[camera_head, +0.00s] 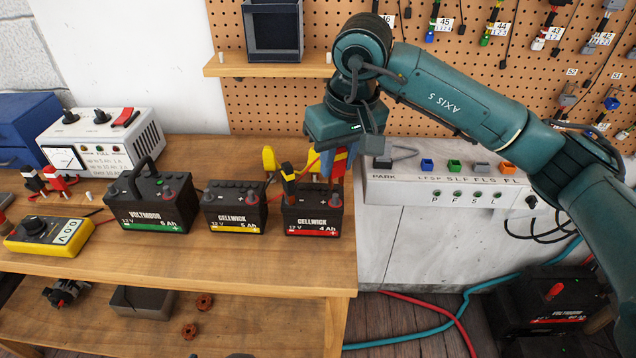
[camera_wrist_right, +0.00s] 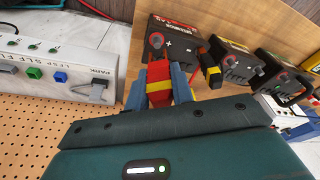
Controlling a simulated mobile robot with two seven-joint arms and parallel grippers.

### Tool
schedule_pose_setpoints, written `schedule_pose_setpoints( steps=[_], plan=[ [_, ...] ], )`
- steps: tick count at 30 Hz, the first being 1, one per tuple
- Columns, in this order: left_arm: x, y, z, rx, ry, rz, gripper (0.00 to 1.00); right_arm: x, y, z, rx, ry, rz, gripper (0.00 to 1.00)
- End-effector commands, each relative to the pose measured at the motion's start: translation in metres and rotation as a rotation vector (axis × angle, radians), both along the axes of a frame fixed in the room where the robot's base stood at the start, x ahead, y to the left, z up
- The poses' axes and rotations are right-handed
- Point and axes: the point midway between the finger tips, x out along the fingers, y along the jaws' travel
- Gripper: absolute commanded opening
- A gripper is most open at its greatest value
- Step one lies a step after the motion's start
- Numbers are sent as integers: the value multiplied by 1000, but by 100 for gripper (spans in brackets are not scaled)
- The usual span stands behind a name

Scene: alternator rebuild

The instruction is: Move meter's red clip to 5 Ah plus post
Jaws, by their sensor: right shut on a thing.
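My right gripper (camera_head: 335,165) is shut on the red clip, which has a yellow band (camera_wrist_right: 159,82), at the right end of the red-labelled CELLWICK 4 Ah battery (camera_head: 312,214). In the right wrist view the clip points at that battery's plus post (camera_wrist_right: 156,41); whether it touches is unclear. A black-and-yellow clip (camera_head: 288,180) stands at the battery's left end. The yellow-labelled CELLWICK 5 Ah battery (camera_head: 235,208) stands to its left, its red plus post (camera_head: 252,198) bare. The yellow meter (camera_head: 47,235) lies far left. My left gripper is out of view.
A green-labelled VOLTMOOR battery (camera_head: 152,205) with a handle stands left of the CELLWICK pair. A white charger (camera_head: 100,140) stands behind it. A white switch panel (camera_head: 445,188) is to the right. The bench front edge (camera_head: 200,268) is clear.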

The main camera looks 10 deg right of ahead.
Motion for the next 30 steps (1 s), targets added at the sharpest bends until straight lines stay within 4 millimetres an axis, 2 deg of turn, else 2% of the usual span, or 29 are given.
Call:
schedule_pose_setpoints(
  steps=[19,23,30],
  plan=[
    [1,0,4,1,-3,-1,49,0,0,5,0,-1,0,12],
    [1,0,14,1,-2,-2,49,0,0,23,0,-2,0,12],
    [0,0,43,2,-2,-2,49,0,0,77,0,-4,0,12]
  ],
)
